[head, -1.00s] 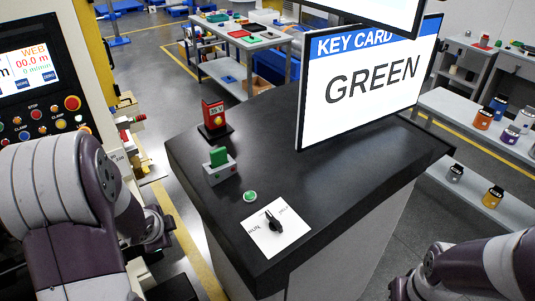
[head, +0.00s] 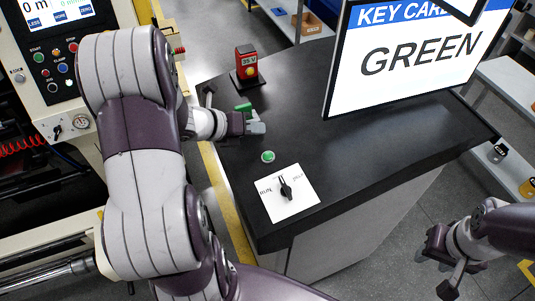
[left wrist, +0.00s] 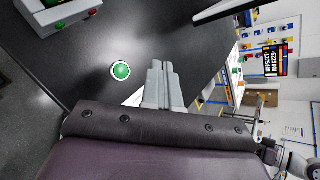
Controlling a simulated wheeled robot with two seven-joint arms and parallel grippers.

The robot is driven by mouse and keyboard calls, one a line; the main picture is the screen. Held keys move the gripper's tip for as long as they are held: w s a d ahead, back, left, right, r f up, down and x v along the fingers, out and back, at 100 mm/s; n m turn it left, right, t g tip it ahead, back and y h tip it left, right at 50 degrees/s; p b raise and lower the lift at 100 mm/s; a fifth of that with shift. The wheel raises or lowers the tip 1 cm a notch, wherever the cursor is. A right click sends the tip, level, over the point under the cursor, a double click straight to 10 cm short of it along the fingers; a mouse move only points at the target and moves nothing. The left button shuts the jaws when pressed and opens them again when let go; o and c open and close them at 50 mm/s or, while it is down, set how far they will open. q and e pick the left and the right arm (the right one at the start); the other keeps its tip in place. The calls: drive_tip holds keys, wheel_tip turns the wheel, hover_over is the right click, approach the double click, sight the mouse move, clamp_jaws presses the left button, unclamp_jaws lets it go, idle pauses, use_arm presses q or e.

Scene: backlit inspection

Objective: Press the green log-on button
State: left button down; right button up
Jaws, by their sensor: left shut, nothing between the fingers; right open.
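The round green log-on button (head: 268,156) sits in the black console top, below my left gripper in the head view. It also shows in the left wrist view (left wrist: 121,70), left of the fingertips. My left gripper (head: 262,127) is shut and empty, above the console and apart from the button. Its closed fingers (left wrist: 160,66) point over the console in the left wrist view. A green key card (head: 243,107) stands behind the left gripper, with its holder mostly hidden. The screen (head: 418,50) reads KEY CARD GREEN. My right gripper (head: 443,262) is open at the lower right, away from the console.
A white plate with a black rotary switch (head: 286,188) lies near the button. A machine panel (head: 55,60) is at the left. The console top right of the button is clear.

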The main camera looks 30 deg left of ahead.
sight(268, 156)
use_arm(q)
drive_tip(key=f+b, duration=0.2)
drive_tip(key=w+f+b, duration=0.1)
drive_tip(key=f+b, duration=0.1)
drive_tip(key=f, duration=0.1)
drive_tip(key=d+f+b, duration=0.1)
drive_tip(key=f+b, duration=0.1)
drive_tip(key=f, duration=0.1)
drive_tip(key=shift+w+b, duration=0.3)
drive_tip(key=shift+f+b, duration=0.5)
drive_tip(key=shift+r, duration=0.1)
use_arm(e)
wheel_tip(268, 156, down, 8)
drive_tip(key=shift+w+r, duration=0.2)
drive_tip(key=shift+d, duration=0.1)
idle(0.5)
use_arm(q)
drive_tip(key=shift+w+d+f+b, duration=0.1)
drive_tip(key=shift+f+b, duration=0.3)
drive_tip(key=shift+b, duration=0.05)
use_arm(e)
drive_tip(key=shift+f, duration=0.55)
